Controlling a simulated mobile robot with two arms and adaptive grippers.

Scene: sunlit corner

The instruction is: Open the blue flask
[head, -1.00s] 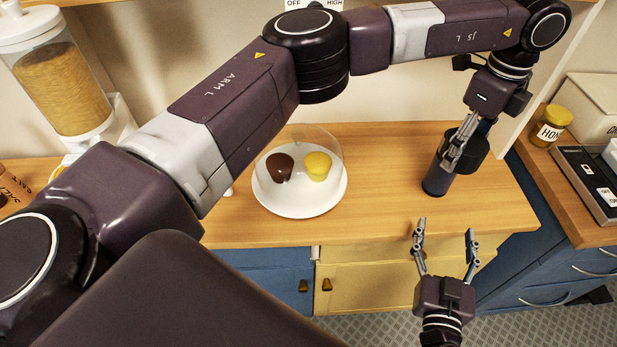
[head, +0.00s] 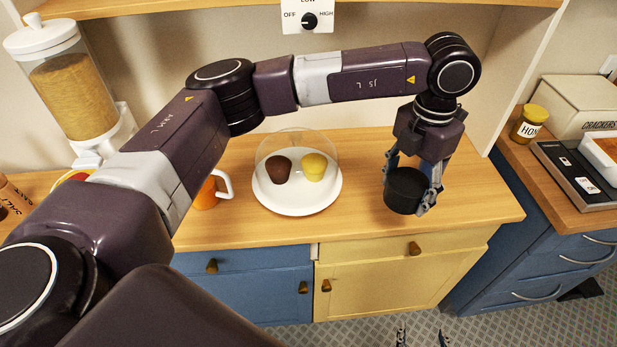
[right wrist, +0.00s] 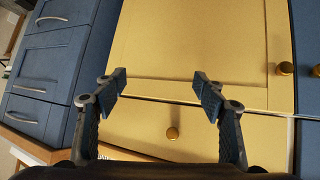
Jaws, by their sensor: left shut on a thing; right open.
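My left gripper (head: 408,205) is above the right part of the wooden counter. Its fingers are on either side of a wide black cylinder (head: 404,192) that looks like the flask's cap, and it is shut on it. The flask's narrower dark blue body does not show clearly now; the cylinder and gripper cover that spot. I cannot tell whether cap and body touch. My right gripper (head: 422,339) is low at the bottom edge of the head view, with only its fingertips showing. In the right wrist view my right gripper (right wrist: 160,82) is open and empty, facing the yellow cupboard.
A white plate (head: 297,207) with a brown and a yellow item under a clear dome stands left of my left gripper. An orange mug (head: 206,195) is further left, partly behind my arm. A honey jar (head: 529,123) is on the right counter. The yellow cupboard (head: 390,285) is below.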

